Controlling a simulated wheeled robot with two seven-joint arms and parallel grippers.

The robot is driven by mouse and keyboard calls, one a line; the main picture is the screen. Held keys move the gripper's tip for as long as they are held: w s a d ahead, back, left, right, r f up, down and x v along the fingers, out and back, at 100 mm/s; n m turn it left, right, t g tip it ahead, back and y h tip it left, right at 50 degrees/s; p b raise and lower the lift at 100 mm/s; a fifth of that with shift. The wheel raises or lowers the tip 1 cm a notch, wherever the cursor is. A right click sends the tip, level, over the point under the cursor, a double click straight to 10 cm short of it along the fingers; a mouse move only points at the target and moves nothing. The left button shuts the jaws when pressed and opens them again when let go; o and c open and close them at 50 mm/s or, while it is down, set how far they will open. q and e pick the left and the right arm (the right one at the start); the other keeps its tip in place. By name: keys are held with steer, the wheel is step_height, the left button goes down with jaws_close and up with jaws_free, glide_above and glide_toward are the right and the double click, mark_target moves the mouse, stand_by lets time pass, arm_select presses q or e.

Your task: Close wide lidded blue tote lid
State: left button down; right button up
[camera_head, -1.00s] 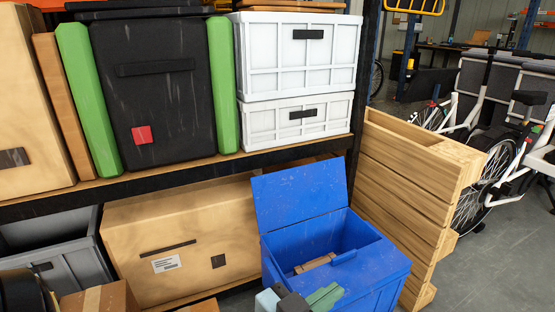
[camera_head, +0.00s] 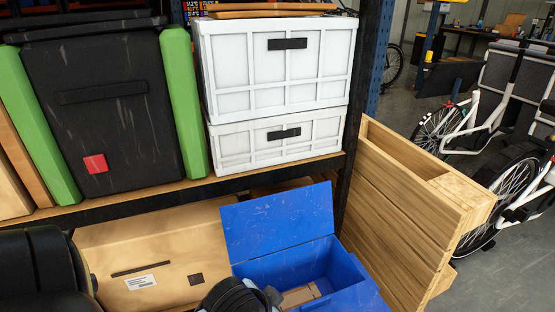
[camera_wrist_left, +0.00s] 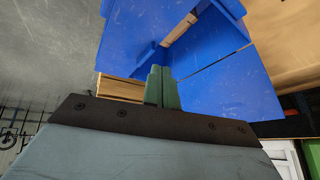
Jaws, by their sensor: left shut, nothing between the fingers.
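The blue tote (camera_head: 350,299) stands on the floor in front of the shelf, at the bottom of the head view. Its lid (camera_head: 280,222) is open, raised steeply at the back. A brown item (camera_head: 300,296) lies inside. In the left wrist view, which looks upside down, the tote body (camera_wrist_left: 122,35) is at the top and the lid (camera_wrist_left: 228,90) below it. My left gripper's green fingers (camera_wrist_left: 162,88) are together and empty, overlapping the lid's side edge; I cannot tell if they touch it. The left fingers are out of sight in the head view. My right gripper is not in view.
A wooden crate (camera_head: 410,215) stands close on the tote's right. A cardboard box (camera_head: 150,260) is on its left. The shelf edge (camera_head: 130,202) runs above, carrying white crates (camera_head: 280,70) and a black case (camera_head: 105,115). Open floor (camera_head: 515,265) lies at the right.

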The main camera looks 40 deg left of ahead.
arm_select(q)
steer(key=w+a+r+n+g+y, duration=0.25)
steer(key=w+a+n, duration=0.3)
steer(key=a, duration=0.75)
steer(key=w+a+r+n+g+y, duration=0.2)
steer(key=w+a+r+n, duration=0.3)
steer(key=a, duration=0.7)
steer(key=w+a+r+n+g+h, duration=0.2)
steer(key=w+a+r+n+h, duration=0.25)
steer(key=w, duration=0.45)
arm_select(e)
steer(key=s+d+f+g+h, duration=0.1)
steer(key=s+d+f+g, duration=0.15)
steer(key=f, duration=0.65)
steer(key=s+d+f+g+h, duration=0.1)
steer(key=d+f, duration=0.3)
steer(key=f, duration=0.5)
arm_select(q)
step_height(320, 180, down, 8)
steer(key=m+b, duration=0.1)
steer(key=b, duration=0.2)
steer(key=shift+s+d+h, duration=0.15)
steer(key=shift+d+h, duration=0.25)
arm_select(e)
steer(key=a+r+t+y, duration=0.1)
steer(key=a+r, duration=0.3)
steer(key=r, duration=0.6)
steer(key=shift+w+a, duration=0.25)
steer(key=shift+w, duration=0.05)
